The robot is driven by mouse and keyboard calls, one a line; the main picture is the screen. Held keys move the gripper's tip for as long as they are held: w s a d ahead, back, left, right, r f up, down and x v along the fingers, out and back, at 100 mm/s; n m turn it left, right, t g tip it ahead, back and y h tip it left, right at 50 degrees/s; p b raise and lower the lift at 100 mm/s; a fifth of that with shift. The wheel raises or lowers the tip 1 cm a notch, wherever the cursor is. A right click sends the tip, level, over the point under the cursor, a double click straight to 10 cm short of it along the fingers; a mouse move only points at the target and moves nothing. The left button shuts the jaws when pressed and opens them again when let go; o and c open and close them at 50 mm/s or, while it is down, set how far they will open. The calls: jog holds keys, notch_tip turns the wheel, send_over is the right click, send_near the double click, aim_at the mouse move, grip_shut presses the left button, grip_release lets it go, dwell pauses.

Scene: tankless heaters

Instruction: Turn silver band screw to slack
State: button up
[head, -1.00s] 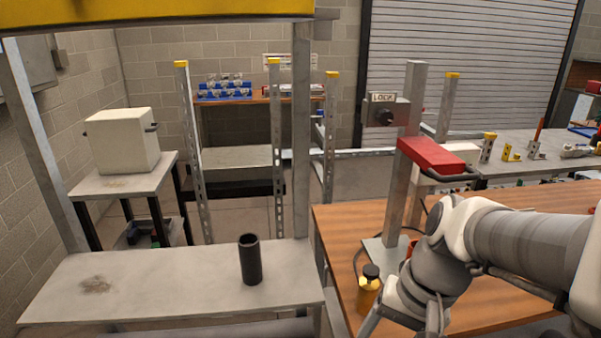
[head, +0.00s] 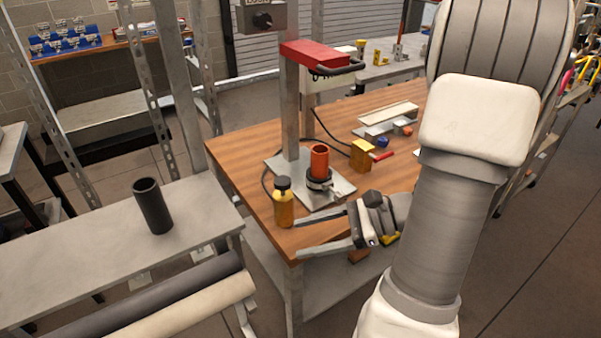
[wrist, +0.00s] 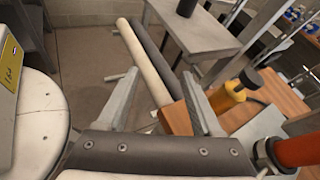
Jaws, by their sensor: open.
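A silver band (head: 320,184) goes around the base of an upright orange-red tube (head: 320,160) on a grey metal plate (head: 335,197) on the wooden bench. A small silver piece, perhaps its screw, sticks out at the band's right; its detail is too small to tell. In the wrist view the band (wrist: 264,156) and tube (wrist: 298,150) show at the lower right, outside the jaws. My gripper (head: 298,239) is open and empty, in front of the plate, its fingers pointing left. In the wrist view my gripper (wrist: 161,75) has nothing between its fingers.
A yellow bottle with a black cap (head: 283,206) stands left of the plate, close to my fingertips. A metal post with a red block (head: 315,55) rises behind the tube. A yellow block (head: 362,155) lies to the right. A black cylinder (head: 152,206) stands on the grey table.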

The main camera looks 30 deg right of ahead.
jog(key=d+f+m+t+h+b, duration=0.2)
jog(key=d+f+m+t+h, duration=0.25)
jog(key=d+m+t, duration=0.6)
jog(key=m+h, duration=0.5)
send_near(344, 199)
jog(key=shift+n+t, duration=0.25)
jog(key=w, duration=0.3)
jog(key=w+a+b, duration=0.1)
jog(key=w, duration=0.6)
jog(key=shift+w+a+f+b, duration=0.2)
jog(key=shift+w+a+b, duration=0.05)
jog(key=shift+w+b, duration=0.05)
grip_shut()
